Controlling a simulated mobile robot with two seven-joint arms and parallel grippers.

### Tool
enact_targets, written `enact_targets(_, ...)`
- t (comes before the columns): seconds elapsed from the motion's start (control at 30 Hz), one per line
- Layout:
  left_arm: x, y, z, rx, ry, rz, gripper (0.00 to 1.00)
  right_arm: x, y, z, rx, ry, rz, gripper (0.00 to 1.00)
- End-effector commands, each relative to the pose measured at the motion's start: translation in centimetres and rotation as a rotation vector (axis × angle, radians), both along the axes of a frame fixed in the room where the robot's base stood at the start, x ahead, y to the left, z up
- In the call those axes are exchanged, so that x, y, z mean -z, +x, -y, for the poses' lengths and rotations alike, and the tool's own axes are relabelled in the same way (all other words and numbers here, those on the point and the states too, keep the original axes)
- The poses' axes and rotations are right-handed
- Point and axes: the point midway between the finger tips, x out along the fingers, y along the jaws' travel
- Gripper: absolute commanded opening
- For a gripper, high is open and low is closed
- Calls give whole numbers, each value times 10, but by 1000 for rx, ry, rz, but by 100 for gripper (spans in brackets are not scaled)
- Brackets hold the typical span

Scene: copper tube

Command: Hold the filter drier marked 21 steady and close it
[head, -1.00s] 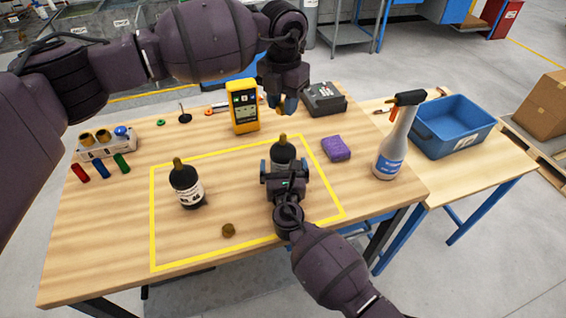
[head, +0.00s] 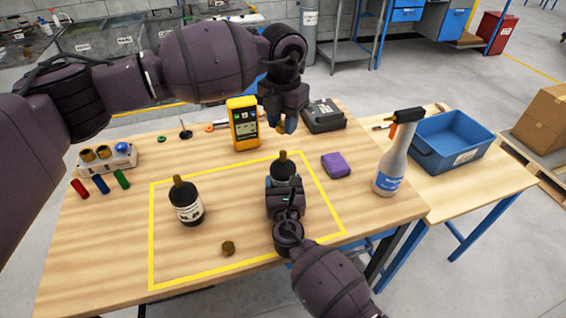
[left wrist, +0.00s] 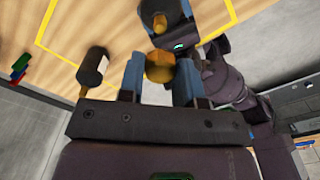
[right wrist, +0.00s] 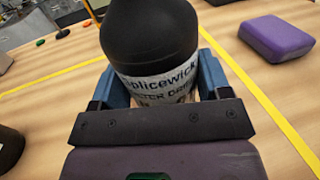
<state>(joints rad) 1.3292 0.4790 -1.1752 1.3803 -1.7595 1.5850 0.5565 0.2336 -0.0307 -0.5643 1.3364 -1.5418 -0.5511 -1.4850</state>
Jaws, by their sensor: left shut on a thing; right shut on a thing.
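A black filter drier (head: 286,168) with a white label and a brass stub on top stands upright inside the yellow outline. My right gripper (head: 284,190) is shut on its body; the right wrist view shows the blue fingers on either side of the drier (right wrist: 150,40). Its label is partly hidden and I cannot read its number. My left gripper (head: 285,122) is above and behind this drier, shut on a brass cap (left wrist: 160,66) and apart from the stub. A second black drier (head: 187,205) stands upright to the left; its number is too small to read surely.
Another brass cap (head: 228,248) lies near the front edge. A yellow meter (head: 243,125), a purple sponge (head: 336,165) and a spray bottle (head: 394,155) stand around the outline. A blue bin (head: 453,140) is on the side table. The outlined area's middle is clear.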

Motion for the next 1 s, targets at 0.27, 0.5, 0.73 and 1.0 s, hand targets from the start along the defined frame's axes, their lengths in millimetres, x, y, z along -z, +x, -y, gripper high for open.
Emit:
enact_targets(0.27, 33, 0, 0, -1, 0, -2, 10, 0, 0, 0, 0, 1, 0, 28)
enact_targets(0.5, 46, 0, 0, 0, -1, -1, 10, 0, 0, 0, 0, 1, 0, 28)
enact_targets(0.73, 46, 0, 0, 0, 0, 0, 10, 0, 0, 0, 0, 1, 0, 28)
enact_targets(1.0, 49, 0, 0, 1, 1, -1, 10, 0, 0, 0, 0, 1, -1, 28)
